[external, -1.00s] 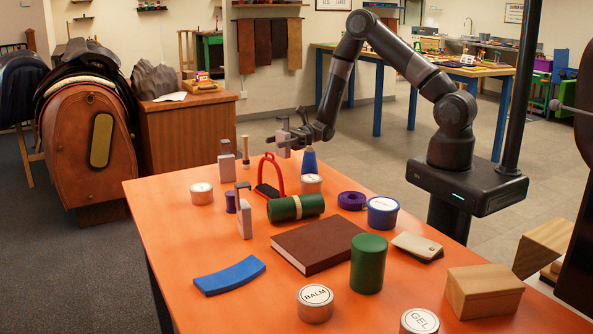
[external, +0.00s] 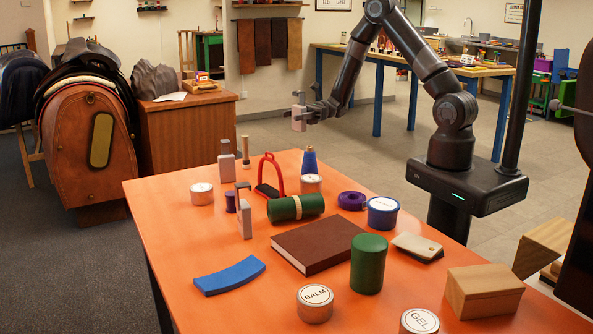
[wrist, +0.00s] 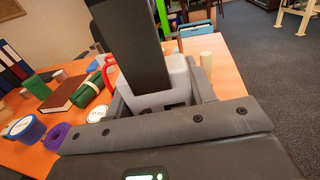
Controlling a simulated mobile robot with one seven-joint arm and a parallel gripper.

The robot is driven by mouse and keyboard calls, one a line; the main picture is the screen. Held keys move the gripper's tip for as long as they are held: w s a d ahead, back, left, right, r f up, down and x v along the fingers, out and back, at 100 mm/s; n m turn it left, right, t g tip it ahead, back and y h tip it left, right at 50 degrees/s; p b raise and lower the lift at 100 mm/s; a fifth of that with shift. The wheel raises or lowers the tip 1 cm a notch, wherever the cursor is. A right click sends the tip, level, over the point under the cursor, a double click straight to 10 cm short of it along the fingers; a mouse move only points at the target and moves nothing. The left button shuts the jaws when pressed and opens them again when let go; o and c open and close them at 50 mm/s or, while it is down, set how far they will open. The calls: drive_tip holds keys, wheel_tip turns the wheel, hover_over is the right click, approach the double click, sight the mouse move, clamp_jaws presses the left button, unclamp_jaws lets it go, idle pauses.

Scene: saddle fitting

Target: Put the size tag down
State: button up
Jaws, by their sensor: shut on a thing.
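My gripper (external: 307,114) is shut on a light grey size tag (external: 299,120). It holds the tag up in the air, beyond the far edge of the orange table (external: 165,220) in the external view. In the wrist view the pale tag (wrist: 160,92) sits between the fingers, and a dark upright piece in front hides part of it. Two similar grey tags with hooked tops stand on the table, one at the far left (external: 227,168) and one nearer the middle (external: 245,222).
Near the far edge stand a blue cone (external: 309,160), a red stirrup (external: 270,178) and a wooden peg (external: 245,152). A green roll (external: 296,207), brown book (external: 318,244), several tins and a wooden box (external: 484,291) occupy much of the table. The near left has bare room around a blue curved strip (external: 229,276).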

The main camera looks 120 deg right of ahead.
wheel_tip(320, 180, up, 4)
drive_tip(key=w+a+n+y, duration=0.15)
drive_tip(key=w+a, duration=0.25)
drive_tip(key=w, duration=0.4)
drive_tip(key=w+a+n+y, duration=0.1)
drive_tip(key=w+a+y, duration=0.15)
drive_tip(key=w, duration=0.65)
drive_tip(key=n+g+y, duration=0.4)
drive_tip(key=g+y, duration=0.1)
hover_over(232, 276)
drive_tip(key=s+a, duration=0.2)
drive_tip(key=f, duration=1.4)
drive_tip(key=shift+a+f, duration=0.25)
drive_tip(key=shift+f, duration=0.1)
drive_tip(key=shift+f, duration=0.1)
